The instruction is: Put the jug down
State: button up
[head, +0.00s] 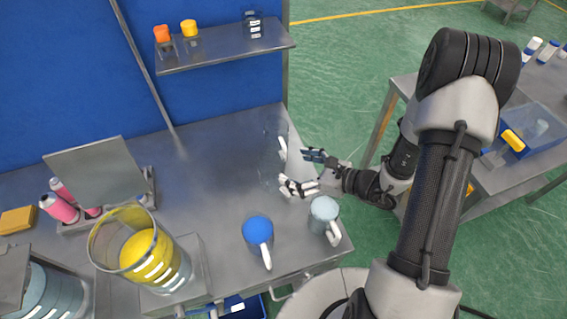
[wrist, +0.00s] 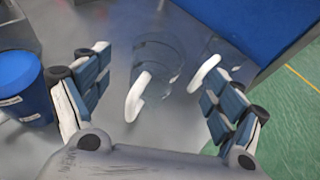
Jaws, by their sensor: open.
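My gripper (head: 309,172) is open above the right part of the metal bench, its fingers spread. In the wrist view, two clear, nearly invisible jugs with white handles stand on the bench beyond my open fingers (wrist: 160,105). The nearer jug's handle (wrist: 137,97) shows in the gap between the fingers, apart from both. The other handle (wrist: 203,73) is farther right, close to the right finger's tip. One white handle (head: 283,148) also shows in the head view. The clear walls are hard to make out. Nothing is held between the fingers.
A jug of blue content (head: 257,230) and a jug of pale blue content (head: 325,208) stand near the bench's front edge. A large clear vessel with yellow content (head: 150,250) stands left. A shelf (head: 225,48) is above. Bare bench (head: 215,165) lies in the middle.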

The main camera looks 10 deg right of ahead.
jog(key=v, duration=0.5)
jog(key=s+a+r+n+g+h, duration=0.1)
jog(key=s+a+r+n+g, duration=0.35)
jog(key=r+n, duration=0.25)
jog(key=s+a+r+n+g, duration=0.4)
jog(key=s+r+n, duration=0.2)
jog(key=r+n, duration=0.15)
jog(key=s+d+r+n+t+h, duration=0.4)
jog(key=s+d+r+n+h, duration=0.4)
jog(key=n, duration=0.3)
jog(key=shift+d+r+t+h+p, duration=0.35)
jog(key=shift+d+r+h+p, duration=0.05)
jog(key=shift+r+h, duration=0.4)
jog(key=shift+s, duration=0.15)
jog(key=shift+c, duration=0.3)
